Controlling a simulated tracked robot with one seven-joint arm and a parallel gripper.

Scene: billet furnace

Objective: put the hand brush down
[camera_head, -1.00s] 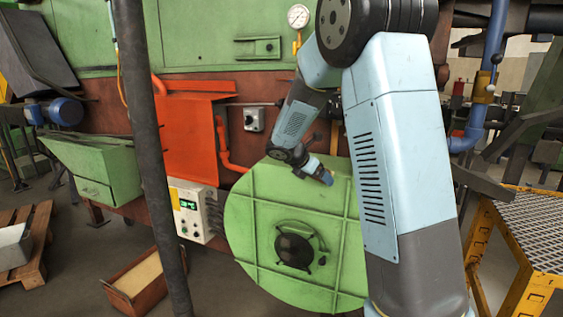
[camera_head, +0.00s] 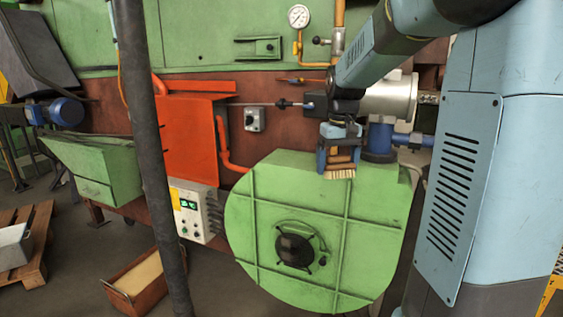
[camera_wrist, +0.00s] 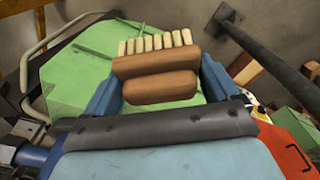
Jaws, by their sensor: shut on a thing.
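The hand brush (camera_head: 342,174) has a brown wooden body and pale bristles. My gripper (camera_head: 340,155) is shut on it, with a blue finger on each side. The brush is upright with its bristles downward, in front of the top of the green round housing (camera_head: 290,215). I cannot tell whether the bristles touch the housing. In the wrist view the brush (camera_wrist: 155,68) lies between the blue fingers, its bristles pointing to the far side, with the green housing (camera_wrist: 80,65) beyond.
A dark vertical pole (camera_head: 150,150) stands at the left. An orange panel (camera_head: 190,135), a control box (camera_head: 195,212) and a pressure gauge (camera_head: 298,16) are on the furnace side. A blue flanged pipe (camera_head: 380,140) is right of the gripper. A brown bin (camera_head: 135,285) stands on the floor.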

